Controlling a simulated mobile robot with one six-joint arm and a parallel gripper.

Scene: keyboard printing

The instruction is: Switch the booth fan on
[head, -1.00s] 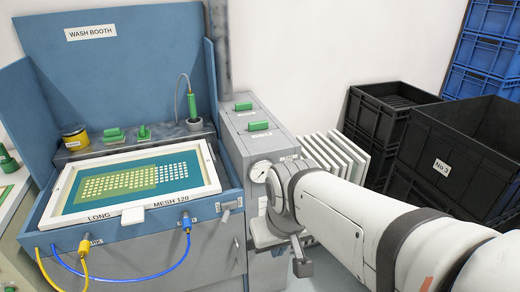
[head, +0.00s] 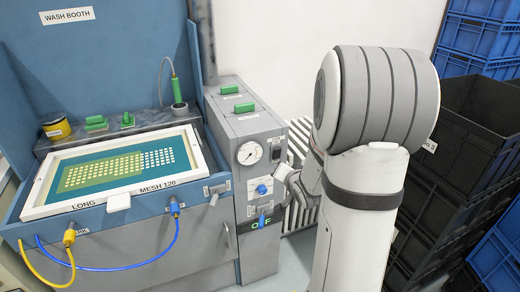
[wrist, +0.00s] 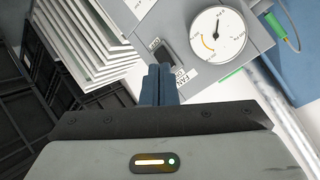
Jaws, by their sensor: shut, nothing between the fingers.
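The wash booth (head: 85,45) stands at the left in the head view. A grey control cabinet (head: 225,120) with a round gauge (head: 249,153) is to its right. In the wrist view a dark switch (wrist: 138,52) sits on the cabinet face, close to the gauge (wrist: 217,35) and a label reading FAN (wrist: 184,78). My gripper (wrist: 160,69) has its blue fingers together and empty. The tips are beside the switch in the picture; I cannot tell whether they touch it. Which way the switch is set is not clear. In the head view my arm hides most of the gripper.
Blue valve handles (head: 262,189) are on the cabinet front below the gauge. A stack of pale frames (wrist: 85,45) is close on the left in the wrist view. Black crates (head: 445,185) stand to the right. A blue hose (head: 160,255) hangs before the booth.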

